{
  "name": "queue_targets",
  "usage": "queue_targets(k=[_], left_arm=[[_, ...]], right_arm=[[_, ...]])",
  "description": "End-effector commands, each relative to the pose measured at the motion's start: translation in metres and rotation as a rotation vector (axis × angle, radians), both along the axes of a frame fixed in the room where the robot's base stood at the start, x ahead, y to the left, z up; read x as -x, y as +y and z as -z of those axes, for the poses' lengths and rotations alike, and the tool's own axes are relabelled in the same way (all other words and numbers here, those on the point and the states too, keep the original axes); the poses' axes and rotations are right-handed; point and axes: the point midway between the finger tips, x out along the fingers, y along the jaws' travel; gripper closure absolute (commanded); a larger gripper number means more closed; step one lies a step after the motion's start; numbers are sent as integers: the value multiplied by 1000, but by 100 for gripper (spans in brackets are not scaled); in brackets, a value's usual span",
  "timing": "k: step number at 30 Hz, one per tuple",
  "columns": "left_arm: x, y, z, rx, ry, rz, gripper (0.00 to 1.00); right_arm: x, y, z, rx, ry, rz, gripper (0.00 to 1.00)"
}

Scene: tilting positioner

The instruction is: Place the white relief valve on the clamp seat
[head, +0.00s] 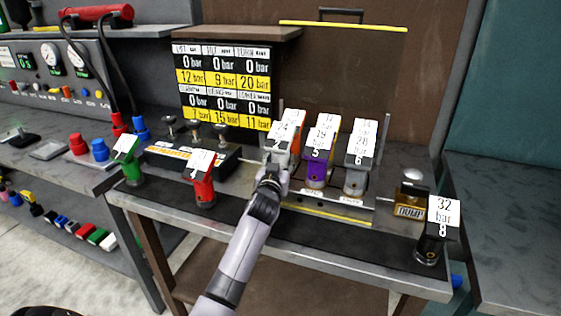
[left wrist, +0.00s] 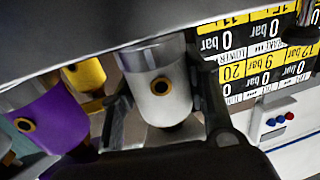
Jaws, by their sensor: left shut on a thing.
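The white relief valve (head: 277,157) stands near the middle of the bench with a white label tag on top. My left gripper (head: 268,183) reaches it from the front and is shut on it. I cannot clearly make out the clamp seat; the arm and valves cover part of that area. My right gripper is not in view.
A purple valve (head: 317,172) and a grey valve (head: 356,178) stand close on the right. An orange valve (head: 296,146) is partly hidden behind. Red (head: 203,192) and green (head: 132,173) valves stand left, a black valve (head: 429,246) at the front right. A pressure board (head: 222,85) stands behind.

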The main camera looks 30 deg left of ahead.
Motion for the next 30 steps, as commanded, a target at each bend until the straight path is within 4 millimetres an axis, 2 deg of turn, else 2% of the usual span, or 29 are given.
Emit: queue_targets(k=[12, 13, 21, 30], left_arm=[[0, 0, 1, -3, -10, 1, 100], [0, 0, 4, 1, -1, 0, 56], [0, 0, 4, 0, -1, 0, 38], [0, 0, 2, -1, -2, 0, 37]], right_arm=[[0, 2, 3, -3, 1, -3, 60], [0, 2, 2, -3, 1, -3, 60], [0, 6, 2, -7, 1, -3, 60], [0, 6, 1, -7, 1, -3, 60]])
